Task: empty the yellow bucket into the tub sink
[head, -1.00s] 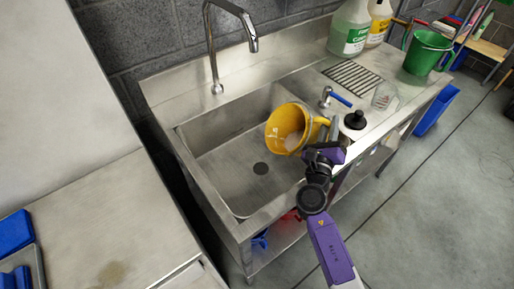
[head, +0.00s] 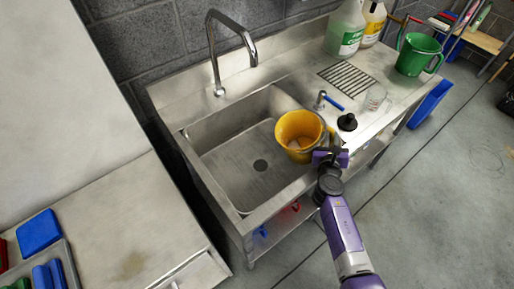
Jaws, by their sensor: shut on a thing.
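The yellow bucket (head: 287,141) is over the right end of the tub sink (head: 230,174), near its front rim. Its mouth faces up, and it looks nearly upright. A pale patch shows inside it; I cannot tell whether this is liquid or bare bottom. My gripper (head: 324,157) is shut on the bucket at its front right side, with the fingertips partly hidden. The sink floor around the dark drain (head: 260,166) looks bare, with no clear pool of liquid.
A tall faucet (head: 217,60) stands behind the sink. A metal table (head: 130,225) is at left.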

